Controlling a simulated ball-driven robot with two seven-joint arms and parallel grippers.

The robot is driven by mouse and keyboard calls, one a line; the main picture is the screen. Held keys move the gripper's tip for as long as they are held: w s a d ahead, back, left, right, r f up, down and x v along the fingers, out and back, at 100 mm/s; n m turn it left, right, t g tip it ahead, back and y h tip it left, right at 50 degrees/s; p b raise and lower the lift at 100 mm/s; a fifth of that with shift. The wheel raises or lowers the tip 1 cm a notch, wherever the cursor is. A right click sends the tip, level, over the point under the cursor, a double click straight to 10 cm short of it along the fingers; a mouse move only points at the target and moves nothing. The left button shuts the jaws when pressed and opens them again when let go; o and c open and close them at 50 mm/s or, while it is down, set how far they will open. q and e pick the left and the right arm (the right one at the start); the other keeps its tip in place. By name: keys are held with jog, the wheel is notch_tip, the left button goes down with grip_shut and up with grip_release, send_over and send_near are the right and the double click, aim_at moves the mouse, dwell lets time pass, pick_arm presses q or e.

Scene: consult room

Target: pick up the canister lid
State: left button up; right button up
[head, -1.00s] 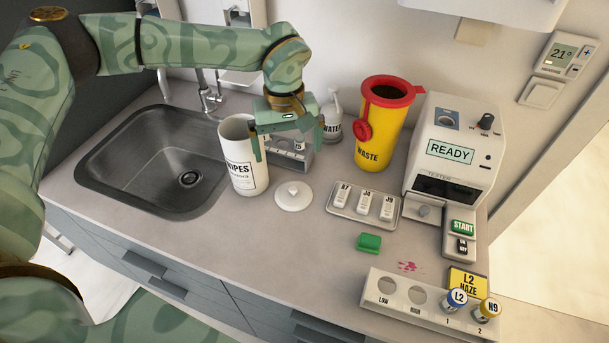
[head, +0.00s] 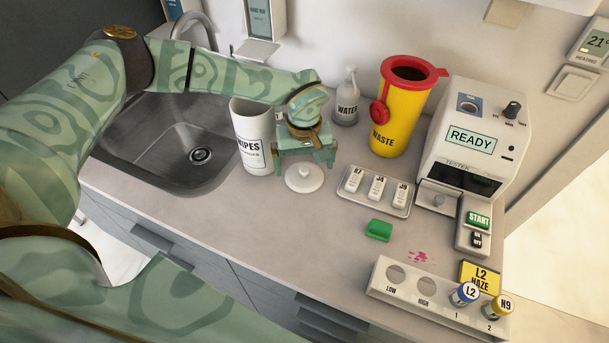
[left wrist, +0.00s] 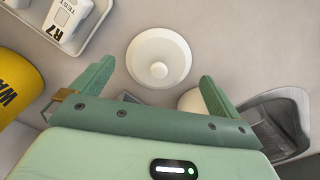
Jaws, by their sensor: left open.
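The canister lid (head: 305,178) is a round white disc with a small knob. It lies flat on the counter to the right of the open white wipes canister (head: 251,140). My left gripper (head: 305,164) is open and empty, above and just behind the lid in the head view. In the left wrist view the lid (left wrist: 159,58) lies beyond and between the two spread fingertips (left wrist: 153,78), apart from them. The canister shows only partly there, beside the right finger. My right gripper is out of view.
The sink (head: 150,150) is left of the canister. A tray (head: 373,190) with several white cartridges is right of the lid. A green block (head: 379,230), yellow waste bin (head: 395,125), tester (head: 468,135) and vial rack (head: 425,296) stand further right. Counter in front of the lid is clear.

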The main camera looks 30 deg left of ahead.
aim_at(304, 173)
pick_arm(q)
notch_tip(304, 173, down, 3)
jog(key=shift+r, duration=0.1)
jog(key=c, duration=0.8)
jog(key=shift+r, duration=0.15)
